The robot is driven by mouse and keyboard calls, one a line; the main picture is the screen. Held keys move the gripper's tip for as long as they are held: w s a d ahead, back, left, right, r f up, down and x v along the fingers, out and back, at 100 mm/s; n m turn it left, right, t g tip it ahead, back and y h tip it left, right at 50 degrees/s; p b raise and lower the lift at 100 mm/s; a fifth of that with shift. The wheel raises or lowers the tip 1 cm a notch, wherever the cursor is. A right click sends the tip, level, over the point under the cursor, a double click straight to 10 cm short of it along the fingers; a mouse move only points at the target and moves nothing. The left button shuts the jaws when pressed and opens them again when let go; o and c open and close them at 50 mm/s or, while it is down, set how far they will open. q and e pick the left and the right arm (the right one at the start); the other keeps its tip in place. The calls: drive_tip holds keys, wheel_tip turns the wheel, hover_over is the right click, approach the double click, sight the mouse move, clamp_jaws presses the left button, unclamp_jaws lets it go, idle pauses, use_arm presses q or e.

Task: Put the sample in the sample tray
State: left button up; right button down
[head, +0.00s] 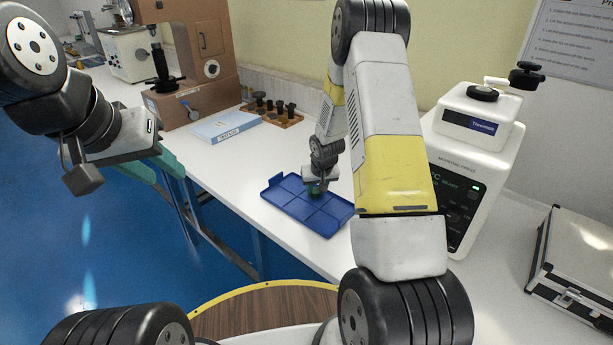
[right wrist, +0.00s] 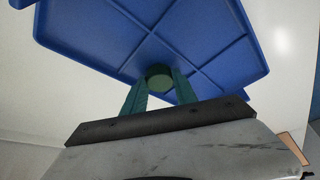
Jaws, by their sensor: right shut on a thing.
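The blue sample tray (head: 272,194) lies on the white bench; its low dividers show in the right wrist view (right wrist: 95,30). My right gripper (head: 317,190) is over the tray, pointing down. In the right wrist view its green fingers (right wrist: 158,88) are shut on the sample (right wrist: 160,77), a small, round, dark greenish piece. The sample is in front of the tray's dividers near its middle. I cannot tell whether it touches the tray floor. My left gripper (head: 88,178) is at the left, away from the bench items; its finger opening is unclear.
A silver case (head: 575,265) is at the far right. A blue-white booklet (head: 225,126), a wooden holder with dark pieces (head: 272,110) and a brown tester (head: 205,50) stand further back.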

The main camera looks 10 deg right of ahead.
drive_tip(key=shift+f, duration=0.1)
drive_tip(key=c, duration=1.3)
unclamp_jaws()
drive_tip(key=shift+o, duration=0.2)
drive_tip(key=s+r, duration=0.5)
drive_tip(key=r, duration=0.4)
drive_tip(key=s+a+r+t, duration=0.1)
drive_tip(key=s+r, duration=0.4)
drive_tip(key=r, duration=0.4)
drive_tip(key=s+r, duration=0.5)
drive_tip(key=r, duration=0.5)
drive_tip(key=s+a+r+y, duration=0.1)
drive_tip(key=s+a+r, duration=0.1)
drive_tip(key=s, duration=0.7)
drive_tip(key=s+a+r+y, duration=0.1)
drive_tip(key=s+r, duration=0.4)
drive_tip(key=s, duration=0.3)
drive_tip(key=shift+s+a+r+t, duration=0.15)
drive_tip(key=shift+s+a+t, duration=0.2)
drive_tip(key=shift+a+t, duration=0.05)
